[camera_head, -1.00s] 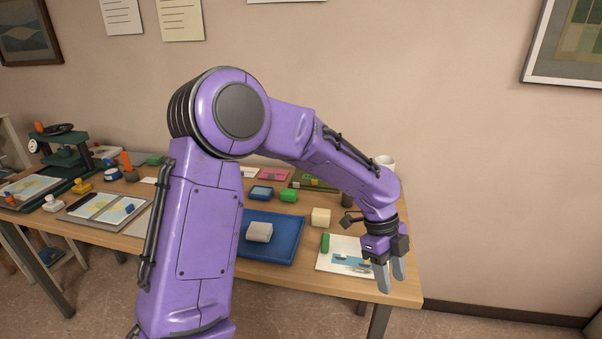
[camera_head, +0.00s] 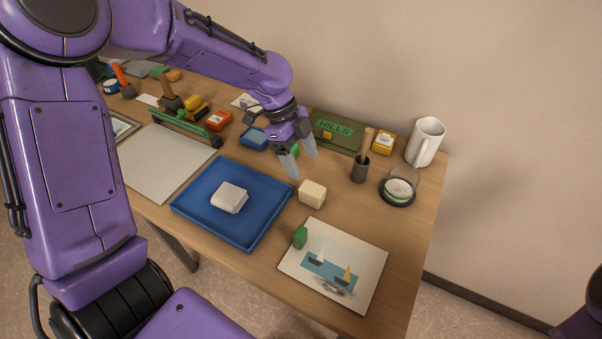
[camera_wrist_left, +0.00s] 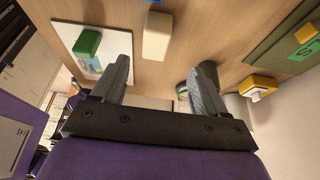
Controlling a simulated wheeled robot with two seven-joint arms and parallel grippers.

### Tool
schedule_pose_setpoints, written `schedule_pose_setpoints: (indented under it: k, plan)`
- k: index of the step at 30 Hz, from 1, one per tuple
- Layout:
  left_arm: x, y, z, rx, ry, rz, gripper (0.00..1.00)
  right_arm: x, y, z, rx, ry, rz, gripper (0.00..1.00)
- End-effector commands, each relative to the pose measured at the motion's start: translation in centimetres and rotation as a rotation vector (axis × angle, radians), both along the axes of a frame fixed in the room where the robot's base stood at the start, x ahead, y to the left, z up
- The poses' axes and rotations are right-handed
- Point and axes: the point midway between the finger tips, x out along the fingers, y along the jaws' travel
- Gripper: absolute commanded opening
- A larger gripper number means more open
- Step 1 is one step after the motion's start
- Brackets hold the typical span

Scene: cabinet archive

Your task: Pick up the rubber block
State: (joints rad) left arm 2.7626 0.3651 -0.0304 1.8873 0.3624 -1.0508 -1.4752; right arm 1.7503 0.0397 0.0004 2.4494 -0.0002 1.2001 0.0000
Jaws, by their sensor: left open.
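A cream block (camera_head: 312,194), the likeliest rubber block, stands on the wooden table just right of the blue tray (camera_head: 185,211). A pale grey-white block (camera_head: 229,197) lies in the tray. My left gripper (camera_head: 302,162) is open and empty, pointing down above the table just behind the cream block, apart from it. In the left wrist view the cream block (camera_wrist_left: 157,35) shows beyond the gap between the open fingers (camera_wrist_left: 160,72). My right gripper is out of view.
A small green block (camera_head: 300,237) is on the sailboat picture (camera_head: 362,295) at the front right.

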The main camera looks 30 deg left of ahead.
Motion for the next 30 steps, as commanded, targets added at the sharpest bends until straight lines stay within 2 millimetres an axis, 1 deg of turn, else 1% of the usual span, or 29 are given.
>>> schedule_pose_setpoints:
  k: [2, 9, 14, 17, 18, 20, 23, 28, 29, 30]
  plan:
    - [0.0, -0.3, -0.4, 0.0, 0.003, -0.002, 0.72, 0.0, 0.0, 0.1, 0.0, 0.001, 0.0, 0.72]
    - [-0.4, -1.1, -4.2, 0.001, 0.004, 0.011, 0.72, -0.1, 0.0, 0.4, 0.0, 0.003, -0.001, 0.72]
    - [-0.7, -1.6, -5.9, 0.001, 0.006, 0.017, 0.72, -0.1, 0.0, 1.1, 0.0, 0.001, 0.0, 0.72]
    - [-1.0, -2.3, -7.7, 0.003, 0.007, 0.016, 0.72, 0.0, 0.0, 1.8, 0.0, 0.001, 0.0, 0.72]
    - [-0.9, -2.6, -8.4, 0.002, 0.005, 0.015, 0.72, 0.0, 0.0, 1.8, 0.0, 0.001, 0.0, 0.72]
    - [-0.9, -3.0, -9.2, 0.0, 0.004, 0.015, 0.72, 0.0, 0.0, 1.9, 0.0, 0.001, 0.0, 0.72]
    - [-0.8, -3.3, -9.8, 0.0, 0.0, 0.013, 0.72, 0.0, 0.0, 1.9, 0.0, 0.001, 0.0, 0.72]
    - [-0.7, -3.3, -9.8, 0.0, -0.001, 0.012, 0.72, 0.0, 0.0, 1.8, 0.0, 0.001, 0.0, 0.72]
    - [-0.7, -3.3, -9.8, 0.0, -0.001, 0.012, 0.66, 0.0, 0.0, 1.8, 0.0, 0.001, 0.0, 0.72]
    - [-0.7, -3.3, -9.8, 0.0, -0.001, 0.012, 0.53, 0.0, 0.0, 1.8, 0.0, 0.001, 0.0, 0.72]
